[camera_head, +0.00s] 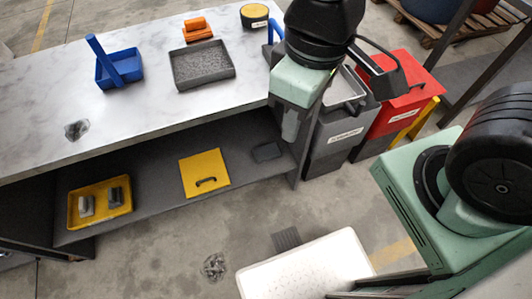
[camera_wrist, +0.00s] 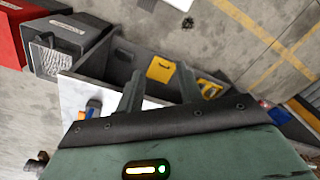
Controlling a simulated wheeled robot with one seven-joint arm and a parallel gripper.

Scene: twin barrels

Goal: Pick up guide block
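Two small blocks lie in a yellow tray (camera_head: 74,216) on the lower shelf at the left: a lighter grey block (camera_head: 86,206) and a darker grey block (camera_head: 115,197). I cannot tell whether either is the guide block. An orange block-like piece (camera_head: 198,29) sits on the tabletop. My gripper (camera_wrist: 160,72) is open and empty in the wrist view, its two dark fingers well apart. The yellow tray shows small beyond the right finger in the wrist view (camera_wrist: 210,87). My arm hangs over the table's right end in the head view.
On the table (camera_head: 140,110) stand a blue handled tray (camera_head: 121,68), a grey tray (camera_head: 202,67) and a yellow-topped round container (camera_head: 254,14). A yellow panel with a handle (camera_head: 205,171) lies on the shelf. Grey (camera_head: 332,128) and red (camera_head: 405,88) bins stand right of the table.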

